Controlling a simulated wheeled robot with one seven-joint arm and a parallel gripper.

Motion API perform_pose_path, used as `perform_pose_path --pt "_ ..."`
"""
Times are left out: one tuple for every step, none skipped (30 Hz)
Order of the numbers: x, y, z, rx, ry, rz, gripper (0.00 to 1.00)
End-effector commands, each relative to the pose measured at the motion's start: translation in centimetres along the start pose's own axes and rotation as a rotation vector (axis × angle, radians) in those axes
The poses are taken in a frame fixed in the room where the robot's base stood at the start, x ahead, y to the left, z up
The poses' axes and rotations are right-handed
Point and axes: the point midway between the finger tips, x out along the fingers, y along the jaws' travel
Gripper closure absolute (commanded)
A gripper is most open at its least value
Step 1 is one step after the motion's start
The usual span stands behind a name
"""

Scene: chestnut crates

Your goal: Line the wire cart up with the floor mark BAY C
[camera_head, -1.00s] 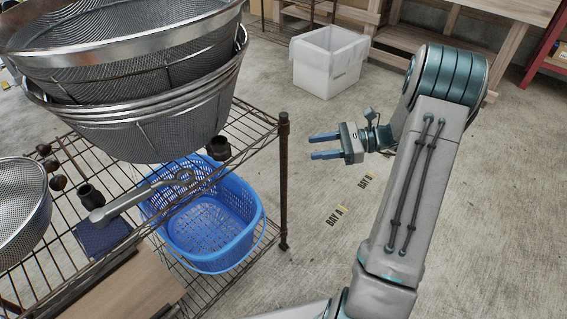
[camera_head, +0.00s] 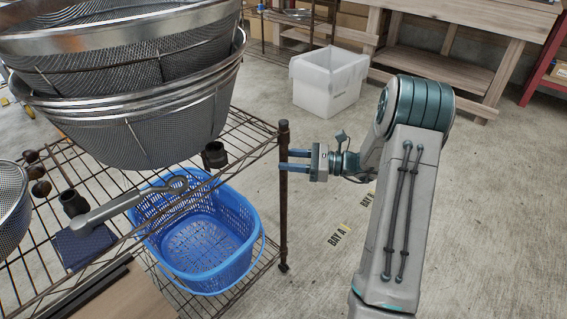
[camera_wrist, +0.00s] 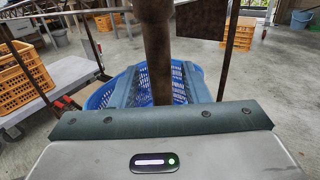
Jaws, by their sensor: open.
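The wire cart (camera_head: 284,205) stands at the left in the head view, its near-right corner post upright. My gripper (camera_head: 290,160) is open at this post, its blue fingertips reaching it from the right. In the wrist view the post (camera_wrist: 158,60) stands between my two open fingers (camera_wrist: 160,88); I cannot tell whether either touches it. The floor mark BAY A (camera_head: 340,234) lies right of the cart. Another floor mark (camera_head: 367,200) lies beyond it, partly hidden by my arm and not fully legible. I see no mark reading BAY C.
The cart carries mesh baskets (camera_head: 150,125), and a blue basket (camera_head: 205,250) is on its lower shelf. A white bin (camera_head: 328,85) and wooden bench (camera_head: 440,75) stand behind. Orange crates (camera_wrist: 20,75) show in the wrist view. Open concrete floor lies to the right.

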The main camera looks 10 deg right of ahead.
Motion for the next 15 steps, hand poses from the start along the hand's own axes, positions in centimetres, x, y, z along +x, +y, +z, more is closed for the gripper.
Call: perform_pose_path --pt "0.7 0.0 -0.2 0.0 0.0 0.001 0.58" --pt "1.0 0.0 -0.1 0.0 0.0 0.001 0.58" --pt "1.3 0.0 -0.1 0.0 0.0 0.001 0.58" --pt "1.5 0.0 -0.1 0.0 0.0 0.001 0.58" --pt "1.7 0.0 -0.1 0.0 0.0 0.001 0.58" --pt "1.8 0.0 0.0 0.0 0.0 0.001 0.58" --pt "1.9 0.0 0.0 0.001 0.0 0.0 0.58" --pt "2.0 0.0 0.0 0.001 0.0 0.0 0.58" --pt "2.0 0.0 0.0 0.001 0.0 0.0 0.58" --pt "2.0 0.0 0.0 0.001 0.0 -0.001 0.58" --pt "2.0 0.0 0.0 0.001 0.0 -0.001 0.58" --pt "2.0 0.0 0.0 0.001 0.0 -0.001 0.58" --pt "2.0 0.0 0.0 0.001 0.0 -0.001 0.58" --pt "2.0 0.0 0.0 0.001 0.0 0.0 0.58" --pt "2.0 0.0 0.0 0.001 0.0 0.0 0.58"
